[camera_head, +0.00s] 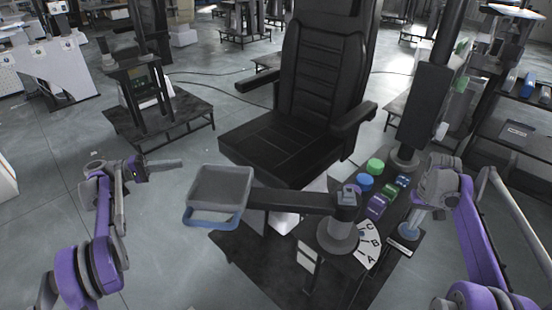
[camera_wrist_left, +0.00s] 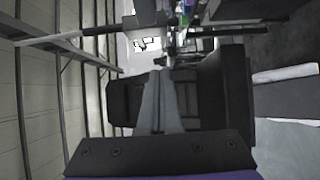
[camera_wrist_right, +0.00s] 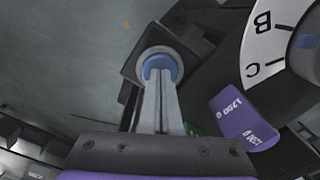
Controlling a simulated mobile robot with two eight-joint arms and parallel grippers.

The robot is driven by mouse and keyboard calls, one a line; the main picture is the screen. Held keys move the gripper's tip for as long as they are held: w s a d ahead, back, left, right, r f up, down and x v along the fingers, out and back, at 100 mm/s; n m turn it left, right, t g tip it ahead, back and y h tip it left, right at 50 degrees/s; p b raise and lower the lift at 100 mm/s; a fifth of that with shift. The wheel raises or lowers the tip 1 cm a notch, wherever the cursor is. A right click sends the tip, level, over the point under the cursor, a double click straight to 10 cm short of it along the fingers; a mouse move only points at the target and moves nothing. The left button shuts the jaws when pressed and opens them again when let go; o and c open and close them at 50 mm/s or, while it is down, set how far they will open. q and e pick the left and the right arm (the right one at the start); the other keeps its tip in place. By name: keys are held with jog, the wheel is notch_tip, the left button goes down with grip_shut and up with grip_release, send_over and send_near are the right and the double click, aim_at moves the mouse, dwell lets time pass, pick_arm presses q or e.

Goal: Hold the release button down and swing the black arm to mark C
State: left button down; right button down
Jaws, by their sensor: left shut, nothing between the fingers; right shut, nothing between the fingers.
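The black arm (camera_head: 300,198) reaches left from a grey pivot post (camera_head: 340,236) to a grey tray with a blue rim. The lettered dial (camera_head: 368,247) at the post carries marks C, B and A; part of it shows in the right wrist view (camera_wrist_right: 265,45). A round blue button (camera_wrist_right: 158,65) in a pale ring sits on a dark block. My right gripper (camera_wrist_right: 160,84) is shut, its fingertips over the button; I cannot tell whether it is pressed down. My left gripper (camera_head: 181,162) is shut and empty, left of the tray (camera_head: 220,186) and apart from it.
A black chair (camera_head: 290,140) stands behind the black arm. Purple blocks (camera_head: 377,206), a blue knob (camera_head: 365,183) and a green knob (camera_head: 375,165) stand beside the post. A dark upright panel (camera_head: 425,108) rises behind them. Floor around my left gripper is clear.

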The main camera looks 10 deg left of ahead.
pick_arm(q)
jog(key=d, duration=0.6)
jog(key=w+d, duration=0.1)
jog(key=d, duration=0.2)
jog(key=shift+s+d, duration=0.1)
jog(key=shift+s, duration=0.3)
jog(key=s+d+n+t+y, duration=0.2)
jog(key=s+n+t+y, duration=0.2)
jog(key=s, duration=1.3)
jog(key=shift+f+n+t, duration=0.15)
jog(key=shift+n+t, duration=0.25)
jog(key=shift+t, duration=0.5)
pick_arm(e)
jog(key=shift+w+a+f, duration=0.1)
jog(key=shift+w+a, duration=0.05)
jog(key=shift+w, duration=0.05)
pick_arm(q)
jog(key=shift+d, duration=0.15)
